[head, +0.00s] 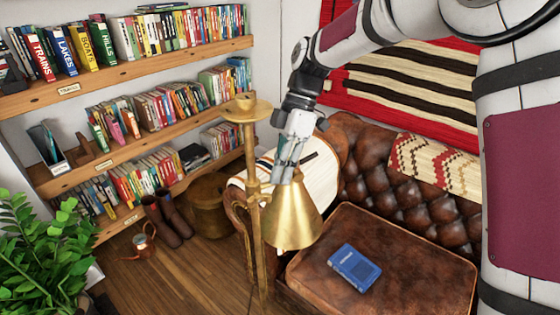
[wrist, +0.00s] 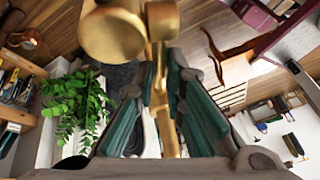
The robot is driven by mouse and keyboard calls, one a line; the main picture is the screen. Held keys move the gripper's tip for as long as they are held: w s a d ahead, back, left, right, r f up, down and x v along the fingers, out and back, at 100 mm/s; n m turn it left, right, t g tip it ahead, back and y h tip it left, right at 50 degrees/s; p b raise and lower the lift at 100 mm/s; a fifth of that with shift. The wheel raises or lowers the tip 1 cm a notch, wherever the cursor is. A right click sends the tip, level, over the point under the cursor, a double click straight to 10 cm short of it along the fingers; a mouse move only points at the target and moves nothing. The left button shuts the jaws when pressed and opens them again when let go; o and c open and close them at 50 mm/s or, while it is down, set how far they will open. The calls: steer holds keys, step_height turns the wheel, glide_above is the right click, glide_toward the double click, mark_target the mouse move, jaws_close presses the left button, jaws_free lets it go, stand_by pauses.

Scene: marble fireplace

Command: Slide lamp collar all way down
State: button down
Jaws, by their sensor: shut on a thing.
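A brass floor lamp stands on a thin upright pole (head: 263,255) with a wide round top (head: 247,108). Its cone shade (head: 293,218) hangs at the right of the pole, over the edge of the leather seat. The collar (head: 254,190) appears to sit on the pole near the height of the shade's top, well above the floor. My gripper (head: 285,172) is right of the pole, just above the shade. In the wrist view its green-padded fingers (wrist: 166,110) are shut on a narrow brass bar of the lamp (wrist: 160,88). The exact joint of bar and collar is unclear.
A brown leather seat (head: 400,270) with a blue book (head: 354,267) lies right of the lamp. Bookshelves (head: 130,72) line the left wall. Boots (head: 165,218), a copper can (head: 143,245) and a plant (head: 40,240) stand at left. Wooden floor between them is clear.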

step_height(320, 180, down, 23)
steer(key=b, duration=0.7)
steer(key=shift+r, duration=0.2)
steer(key=shift+f, duration=0.7)
steer(key=c, duration=1.7)
jaws_free()
steer(key=shift+f, duration=0.1)
steer(key=shift+o, duration=0.2)
steer(key=v, duration=1.1)
steer(key=shift+w+r, duration=0.15)
steer(key=shift+r, duration=0.1)
steer(key=shift+w+d+r, duration=0.1)
steer(key=shift+r, duration=0.15)
